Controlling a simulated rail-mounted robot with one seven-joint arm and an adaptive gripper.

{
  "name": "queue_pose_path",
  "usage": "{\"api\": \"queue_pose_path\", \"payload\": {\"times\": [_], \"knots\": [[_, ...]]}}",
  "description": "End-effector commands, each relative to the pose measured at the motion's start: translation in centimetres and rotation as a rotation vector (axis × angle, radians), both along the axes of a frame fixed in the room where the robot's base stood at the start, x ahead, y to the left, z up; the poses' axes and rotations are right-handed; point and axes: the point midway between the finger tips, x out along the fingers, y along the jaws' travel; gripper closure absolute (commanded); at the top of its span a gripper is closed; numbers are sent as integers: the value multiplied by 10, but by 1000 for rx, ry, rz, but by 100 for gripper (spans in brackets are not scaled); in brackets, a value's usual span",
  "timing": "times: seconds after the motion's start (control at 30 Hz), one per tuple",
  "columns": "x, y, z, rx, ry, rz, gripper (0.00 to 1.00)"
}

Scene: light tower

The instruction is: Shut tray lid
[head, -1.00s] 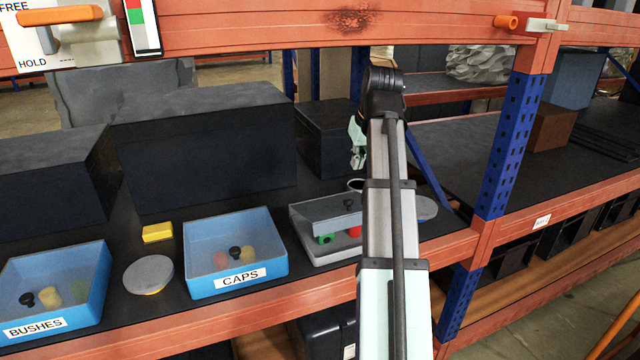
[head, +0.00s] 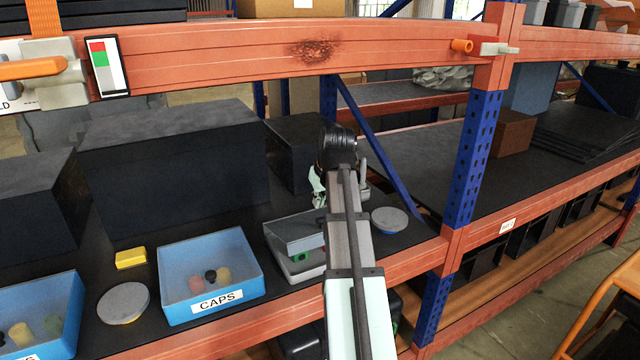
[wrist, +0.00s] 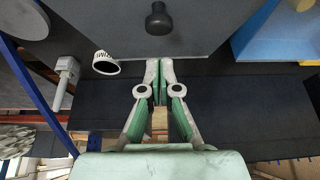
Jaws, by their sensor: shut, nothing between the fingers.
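The grey tray (head: 291,274) stands on the shelf behind the front beam, with a green piece visible inside. Its grey lid (head: 291,232) stands tilted open above it, and my arm covers its right part. In the wrist view the lid (wrist: 110,25) fills the top, with a black knob (wrist: 158,20) on it. My gripper (head: 318,200) is at the lid's back side, and its fingers are shut and empty. In the wrist view the fingertips (wrist: 159,63) are at the lid's edge; I cannot tell whether they touch it.
The blue CAPS bin (head: 211,289) is left of the tray, with a grey round disc (head: 123,302) and a yellow block (head: 131,259) beyond. Another grey disc (head: 390,219) lies right of my arm. A white mug (wrist: 105,64) is near the fingers. Dark boxes (head: 180,160) stand behind.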

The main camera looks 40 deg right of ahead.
Motion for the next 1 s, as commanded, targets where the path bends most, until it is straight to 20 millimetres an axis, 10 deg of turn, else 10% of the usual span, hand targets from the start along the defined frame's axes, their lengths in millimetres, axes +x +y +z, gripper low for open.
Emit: {"api": "queue_pose_path", "payload": {"times": [0.73, 1.0], "knots": [[-12, 3, -27, -1, -10, 0, 100], [-37, 11, -71, -31, -133, -2, 100]]}}
